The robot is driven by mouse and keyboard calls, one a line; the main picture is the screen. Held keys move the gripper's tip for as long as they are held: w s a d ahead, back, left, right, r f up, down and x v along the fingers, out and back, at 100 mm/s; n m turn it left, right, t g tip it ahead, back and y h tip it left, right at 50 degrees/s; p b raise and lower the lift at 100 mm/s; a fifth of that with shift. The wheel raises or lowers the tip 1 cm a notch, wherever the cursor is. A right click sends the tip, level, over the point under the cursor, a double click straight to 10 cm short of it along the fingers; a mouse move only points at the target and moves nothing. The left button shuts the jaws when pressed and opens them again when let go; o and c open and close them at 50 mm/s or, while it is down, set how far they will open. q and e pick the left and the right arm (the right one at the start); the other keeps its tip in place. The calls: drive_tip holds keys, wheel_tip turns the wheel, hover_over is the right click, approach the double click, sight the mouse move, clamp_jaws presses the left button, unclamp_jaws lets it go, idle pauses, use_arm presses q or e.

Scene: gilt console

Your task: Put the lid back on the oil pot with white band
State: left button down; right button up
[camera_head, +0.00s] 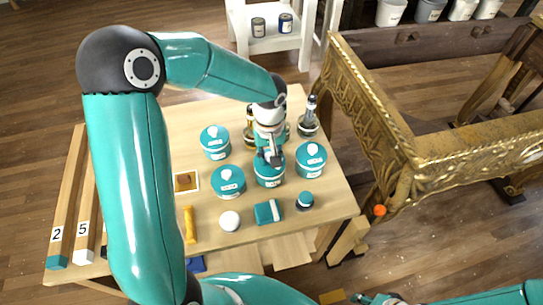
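Several teal pots with pale bands stand on the wooden table: one at the back left (215,147), one in front (228,184), one in the middle (270,180) and one at the right (311,165). White knobs show on top of all but the middle one. I cannot tell which is the oil pot. My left gripper (273,157) points down at the middle pot's top and covers part of it; its finger gap and any lid in it are unclear. My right gripper (366,299) is at the bottom edge, mostly cut off, away from the pots.
A white round thing (230,221), a teal block (268,212) and a small dark jar with teal top (305,201) lie in front. Dark-topped bottles (309,118) stand behind. A gilt console (440,150) is close on the right. Numbered bars (84,240) lie left.

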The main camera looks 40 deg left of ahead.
use_arm(q)
drive_tip(key=shift+f+b, duration=0.2)
drive_tip(key=shift+b, duration=0.3)
idle(0.9)
idle(0.4)
drive_tip(key=shift+c, duration=1.8)
unclamp_jaws()
drive_tip(key=shift+r, duration=0.1)
drive_tip(key=shift+r+p, duration=2.45)
drive_tip(key=shift+r, duration=1)
drive_tip(key=shift+c, duration=0.2)
clamp_jaws()
